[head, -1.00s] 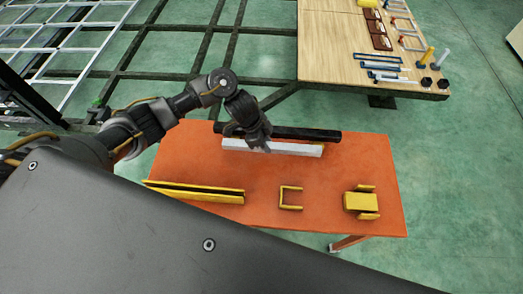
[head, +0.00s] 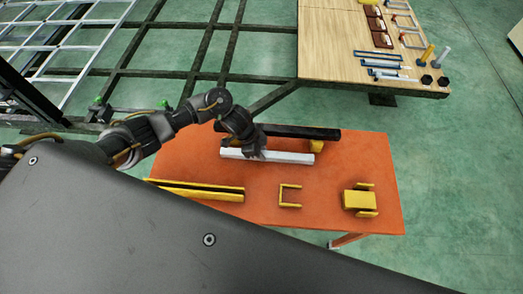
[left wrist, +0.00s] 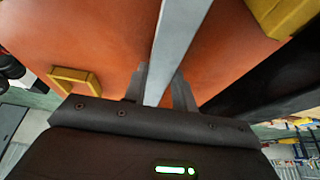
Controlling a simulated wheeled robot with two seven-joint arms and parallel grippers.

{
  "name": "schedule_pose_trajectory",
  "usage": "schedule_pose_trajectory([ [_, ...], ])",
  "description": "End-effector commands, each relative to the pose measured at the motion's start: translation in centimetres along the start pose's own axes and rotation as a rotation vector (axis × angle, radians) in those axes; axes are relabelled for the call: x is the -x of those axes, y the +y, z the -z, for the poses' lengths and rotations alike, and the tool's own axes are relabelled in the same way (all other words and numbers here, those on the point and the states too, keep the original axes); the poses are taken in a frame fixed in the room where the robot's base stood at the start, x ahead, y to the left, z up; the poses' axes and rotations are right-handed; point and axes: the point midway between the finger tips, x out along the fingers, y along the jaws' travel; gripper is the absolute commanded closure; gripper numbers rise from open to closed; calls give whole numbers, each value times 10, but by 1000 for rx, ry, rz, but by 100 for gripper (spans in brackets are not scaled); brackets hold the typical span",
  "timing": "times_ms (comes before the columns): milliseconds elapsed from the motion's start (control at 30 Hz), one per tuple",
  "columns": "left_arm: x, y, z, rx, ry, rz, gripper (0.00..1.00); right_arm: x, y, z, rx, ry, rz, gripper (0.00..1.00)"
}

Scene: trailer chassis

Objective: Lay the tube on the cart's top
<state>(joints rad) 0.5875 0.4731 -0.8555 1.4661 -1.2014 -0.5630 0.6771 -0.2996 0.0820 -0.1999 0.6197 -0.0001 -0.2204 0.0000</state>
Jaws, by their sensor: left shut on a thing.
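The white tube (head: 290,157) is long and straight and lies along the picture's width over the orange cart top (head: 255,175). My left gripper (head: 256,152) is shut on it, near its middle. In the left wrist view the tube (left wrist: 177,38) passes between the two fingers (left wrist: 160,88), with the orange top (left wrist: 90,30) behind it. I cannot tell whether the tube touches the top. A black bar (head: 300,132) lies behind it, apart from it, at the cart's far edge. My right gripper is not in view.
A yellow block (head: 317,146) sits by the black bar. Yellow rails (head: 195,192), a yellow U-shaped bracket (head: 284,196) and a yellow block piece (head: 360,200) lie nearer. A wooden table (head: 335,50) with parts stands behind. The cart's right side is partly clear.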

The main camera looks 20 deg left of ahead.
Motion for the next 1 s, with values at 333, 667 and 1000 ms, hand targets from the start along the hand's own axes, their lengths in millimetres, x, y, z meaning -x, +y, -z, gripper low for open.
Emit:
schedule_pose_trajectory([
  [333, -2, 0, 0, 0, 0, 0, 51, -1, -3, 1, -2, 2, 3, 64],
  [667, 12, -1, 1, -1, 2, 1, 51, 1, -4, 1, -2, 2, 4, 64],
  [1000, 82, -1, 0, -4, 1, 3, 51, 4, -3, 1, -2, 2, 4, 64],
])
